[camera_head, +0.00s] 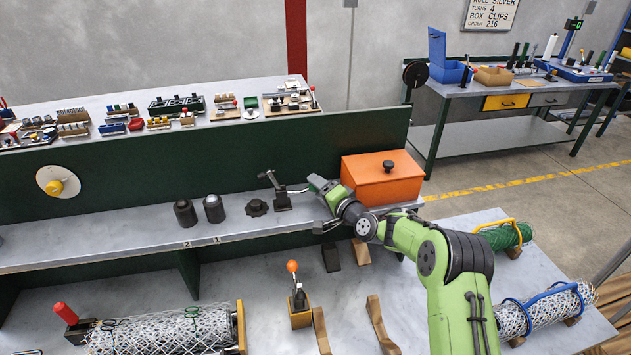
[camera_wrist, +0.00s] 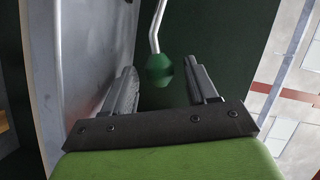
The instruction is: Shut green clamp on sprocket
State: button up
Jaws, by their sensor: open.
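The green clamp (camera_head: 282,197) stands on the grey shelf. Its holding arm is tilted up to the left and its rod handle reaches right toward my gripper. The dark toothed sprocket (camera_head: 256,207) lies on the shelf just left of the clamp's base, with the arm raised clear of it. In the wrist view the clamp's green knob (camera_wrist: 159,70) hangs on a bent silver rod. My gripper (camera_wrist: 163,84) is open, its two fingers on either side of the knob with gaps showing. In the head view my gripper (camera_head: 318,205) is at the handle's right end, and the knob is hard to make out there.
An orange box with a lid (camera_head: 383,178) stands close to the right of my gripper. A dark green back panel (camera_head: 200,160) rises behind the shelf. Two dark cylinders (camera_head: 199,211) stand left of the sprocket. A ball-handled clamp (camera_head: 299,295) is on the table below.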

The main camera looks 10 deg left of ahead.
jog(key=shift+x, duration=1.25)
jog(key=shift+s, duration=0.1)
jog(key=shift+d, duration=0.1)
jog(key=shift+c, duration=0.5)
grip_shut()
